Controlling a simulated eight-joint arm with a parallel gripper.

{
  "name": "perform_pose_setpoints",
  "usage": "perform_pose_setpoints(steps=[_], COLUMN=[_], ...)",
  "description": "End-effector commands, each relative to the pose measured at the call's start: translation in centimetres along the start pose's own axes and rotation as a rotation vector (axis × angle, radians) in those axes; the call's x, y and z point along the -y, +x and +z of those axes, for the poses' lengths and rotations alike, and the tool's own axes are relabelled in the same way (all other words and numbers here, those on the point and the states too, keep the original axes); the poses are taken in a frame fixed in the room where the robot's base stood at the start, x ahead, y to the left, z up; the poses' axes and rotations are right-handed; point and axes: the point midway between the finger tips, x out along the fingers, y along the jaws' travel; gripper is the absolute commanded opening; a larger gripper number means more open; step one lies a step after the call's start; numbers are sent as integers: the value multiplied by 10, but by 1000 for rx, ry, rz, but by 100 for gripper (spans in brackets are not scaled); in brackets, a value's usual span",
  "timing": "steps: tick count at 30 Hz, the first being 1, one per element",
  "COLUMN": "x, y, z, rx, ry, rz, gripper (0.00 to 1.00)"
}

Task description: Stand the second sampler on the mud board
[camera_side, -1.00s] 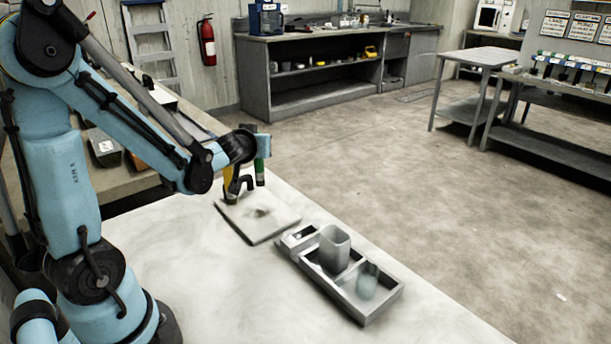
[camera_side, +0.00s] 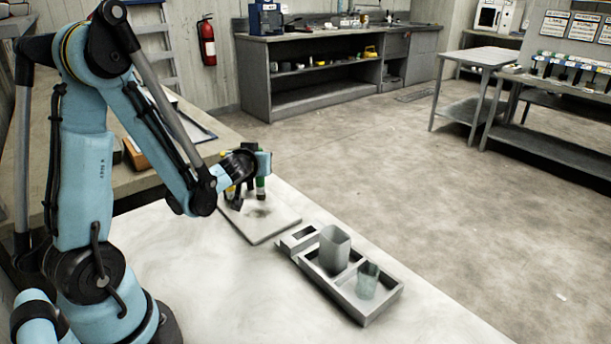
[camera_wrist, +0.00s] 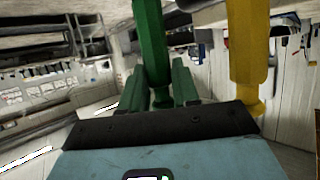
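The mud board (camera_side: 281,226) is a pale square slab with a dark mud patch in its middle. A green sampler (camera_side: 260,188) is upright over its far part. In the wrist view the green sampler (camera_wrist: 150,45) lies between my gripper's fingers (camera_wrist: 160,90), which look shut on it. Whether its lower end touches the board cannot be told. A yellow sampler (camera_side: 230,191) is upright at the board's far left, partly hidden by my gripper. The yellow sampler also shows in the wrist view (camera_wrist: 247,50), to the right of the green one and apart from it.
A grey compartment tray (camera_side: 376,312) lies to the right of the board. It holds a grey square cup (camera_side: 334,250) and a clear greenish cup (camera_side: 367,281). The white table (camera_side: 215,280) is bare in front of the board. A bench stands behind my arm.

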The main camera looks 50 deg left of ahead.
Motion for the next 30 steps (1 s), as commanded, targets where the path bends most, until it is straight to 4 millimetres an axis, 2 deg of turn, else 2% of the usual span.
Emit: perform_pose_setpoints(steps=[1, 4, 16, 30], x=[0, 0, 0, 0], y=[0, 0, -2, -58], z=[0, 0, -2, -2], rx=[0, 0, 0, 0], ry=[0, 0, 0, 1], rz=[0, 0, 1, 2], gripper=[38, 54, 55, 55])
